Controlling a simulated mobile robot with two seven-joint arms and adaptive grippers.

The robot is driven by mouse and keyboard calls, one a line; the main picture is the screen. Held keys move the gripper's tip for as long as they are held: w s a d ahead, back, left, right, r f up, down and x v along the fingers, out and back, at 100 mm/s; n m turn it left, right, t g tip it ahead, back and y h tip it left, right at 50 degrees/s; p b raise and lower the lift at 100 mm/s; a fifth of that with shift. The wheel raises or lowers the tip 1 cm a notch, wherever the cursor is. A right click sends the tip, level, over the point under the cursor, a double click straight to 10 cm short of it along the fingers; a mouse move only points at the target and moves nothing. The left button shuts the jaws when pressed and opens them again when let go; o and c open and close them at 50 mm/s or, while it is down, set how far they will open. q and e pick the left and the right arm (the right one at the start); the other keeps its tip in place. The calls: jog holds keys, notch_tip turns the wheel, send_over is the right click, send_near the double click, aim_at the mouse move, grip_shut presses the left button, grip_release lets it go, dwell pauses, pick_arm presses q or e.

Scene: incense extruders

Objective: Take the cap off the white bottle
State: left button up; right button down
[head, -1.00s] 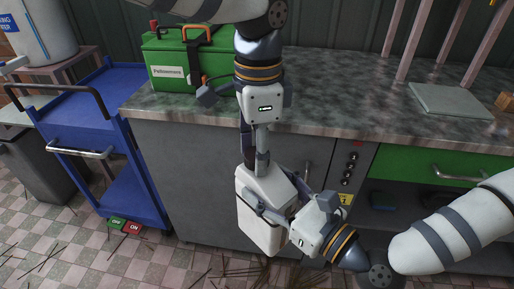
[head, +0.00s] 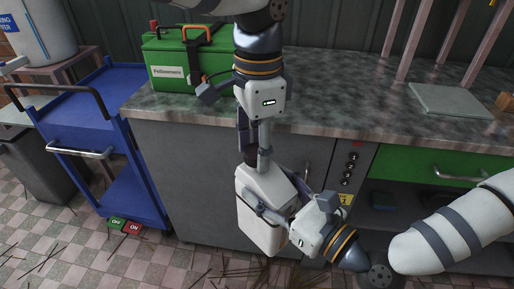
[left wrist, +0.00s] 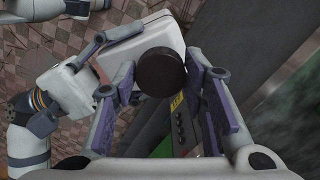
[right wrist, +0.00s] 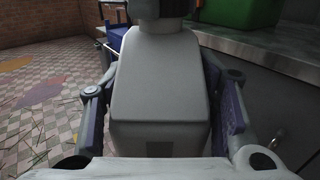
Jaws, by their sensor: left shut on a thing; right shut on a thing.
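The white bottle (head: 262,232) is a boxy container with sloping shoulders, held in front of the grey cabinet. My right gripper (head: 279,213) is shut on its sides; the right wrist view shows the bottle body (right wrist: 160,95) between both fingers. My left gripper (head: 254,152) points down above the bottle and is shut on the dark round cap (left wrist: 160,73). In the right wrist view the cap (right wrist: 160,8) shows at the top edge, directly above the pale neck. I cannot tell whether cap and neck are still joined.
A blue cart (head: 100,130) stands at the left. The tiled floor holds scattered sticks and red and green switches (head: 125,226).

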pick_arm(q)
jog(key=shift+r, duration=0.75)
jog(key=shift+r, duration=1.95)
